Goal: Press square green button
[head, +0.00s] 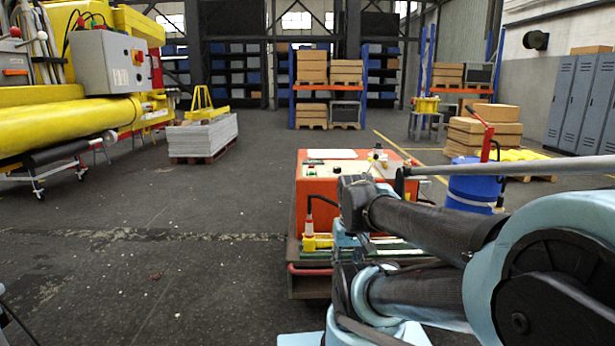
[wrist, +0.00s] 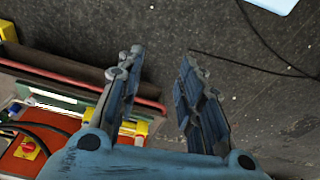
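An orange machine box (head: 325,193) stands ahead of me in the head view, with small controls on its top. In the wrist view I see no green button clearly. My gripper (wrist: 160,62) is open and empty, its two fingers apart above the dark floor. In the head view the gripper is in front of the box's lower side, partly hidden by my arm.
A red rotary switch on a yellow plate (wrist: 27,148) shows at lower left in the wrist view, with a black cable near it. A blue barrel (head: 472,186) stands right of the box. A yellow machine (head: 70,115) is at left. The floor between is clear.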

